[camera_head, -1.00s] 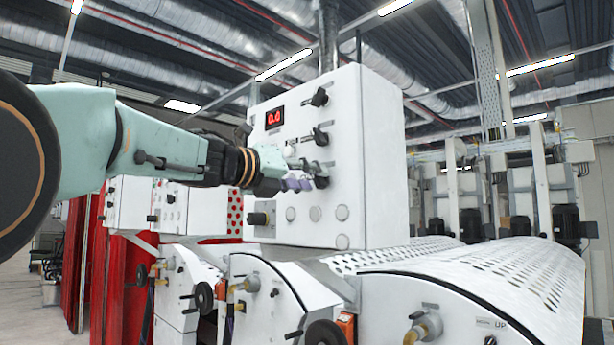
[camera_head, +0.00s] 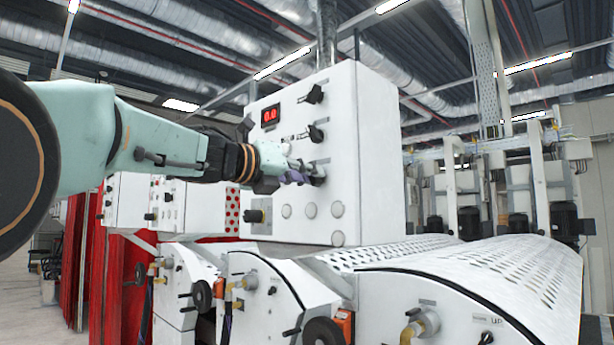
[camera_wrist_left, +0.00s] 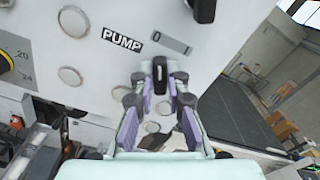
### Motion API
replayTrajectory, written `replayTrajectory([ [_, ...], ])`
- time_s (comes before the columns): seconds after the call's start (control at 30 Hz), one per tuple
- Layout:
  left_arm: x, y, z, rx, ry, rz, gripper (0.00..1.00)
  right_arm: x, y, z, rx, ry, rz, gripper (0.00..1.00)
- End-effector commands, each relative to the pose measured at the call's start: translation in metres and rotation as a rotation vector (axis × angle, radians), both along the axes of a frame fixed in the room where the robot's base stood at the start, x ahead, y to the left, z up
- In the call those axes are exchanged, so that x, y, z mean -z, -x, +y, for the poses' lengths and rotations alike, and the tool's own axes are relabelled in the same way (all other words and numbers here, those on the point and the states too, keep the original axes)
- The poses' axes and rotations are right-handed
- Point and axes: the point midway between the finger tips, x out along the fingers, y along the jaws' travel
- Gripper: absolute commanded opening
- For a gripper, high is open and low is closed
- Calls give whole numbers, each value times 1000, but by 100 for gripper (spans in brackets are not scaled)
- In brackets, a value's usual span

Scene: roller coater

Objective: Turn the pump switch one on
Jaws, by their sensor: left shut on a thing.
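The pump switch, a black rotary knob (camera_wrist_left: 160,70), is beside a "PUMP" label (camera_wrist_left: 122,38) and a "0" mark in the left wrist view. In the head view this lowest knob (camera_head: 317,172) is on the front of a white control box (camera_head: 378,150). My left gripper (camera_head: 298,176) reaches it from the left. In the wrist view the purple-padded fingers of my left gripper (camera_wrist_left: 160,84) are shut on the knob, one on each side. The gripper partly hides the panel around the knob. My right gripper is not in view.
Two more black knobs, an upper one (camera_head: 314,94) and a middle one (camera_head: 316,134), are above the held one. A red display (camera_head: 270,116) is at the panel's upper left. White machine covers (camera_head: 450,285) with perforated tops fill the space below.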

Motion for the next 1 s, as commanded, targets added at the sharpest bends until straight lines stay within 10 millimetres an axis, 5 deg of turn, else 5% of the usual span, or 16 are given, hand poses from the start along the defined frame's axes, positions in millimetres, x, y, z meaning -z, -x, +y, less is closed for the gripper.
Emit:
replayTrajectory([
  [1.0, -3, 3, 0, -4, -590, -601, 0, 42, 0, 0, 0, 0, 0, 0],
])
